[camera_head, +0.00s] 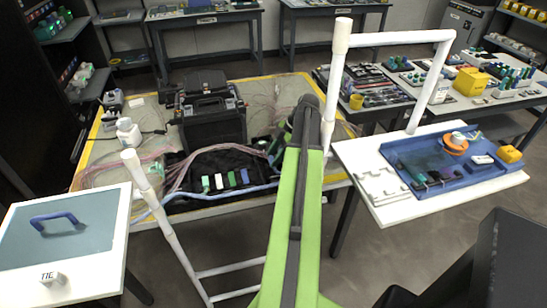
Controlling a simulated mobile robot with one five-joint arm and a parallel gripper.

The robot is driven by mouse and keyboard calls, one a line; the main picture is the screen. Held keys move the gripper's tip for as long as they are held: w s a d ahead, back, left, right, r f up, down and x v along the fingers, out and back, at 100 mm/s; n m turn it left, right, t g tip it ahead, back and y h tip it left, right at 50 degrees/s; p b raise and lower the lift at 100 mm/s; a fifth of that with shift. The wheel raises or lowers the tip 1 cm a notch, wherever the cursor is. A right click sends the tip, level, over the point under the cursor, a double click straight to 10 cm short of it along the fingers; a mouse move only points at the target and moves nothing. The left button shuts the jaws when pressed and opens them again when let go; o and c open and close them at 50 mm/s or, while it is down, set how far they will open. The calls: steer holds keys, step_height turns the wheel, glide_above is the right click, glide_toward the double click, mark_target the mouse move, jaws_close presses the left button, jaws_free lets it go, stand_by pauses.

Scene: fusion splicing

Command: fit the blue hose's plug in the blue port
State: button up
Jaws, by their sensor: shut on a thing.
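The blue hose (213,193) runs along the front of the dark tray, and its right end passes behind my green arm. A row of small coloured blocks stands in the tray. My gripper (272,156) shows only in small part, left of my arm at the tray's right side. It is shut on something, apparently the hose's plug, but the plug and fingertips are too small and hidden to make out. I cannot tell whether plug and port touch.
The dark tray (184,207) lies on a yellow-edged table with pink cable bundles. A black case (212,122) and a white bottle (128,131) stand behind it. White pipe frames (165,215) rise at left and right. A blue tray (405,150) lies on the right stand.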

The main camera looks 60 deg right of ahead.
steer(key=shift+f, duration=0.1)
steer(key=shift+f+b, duration=0.4)
steer(key=shift+b, duration=0.05)
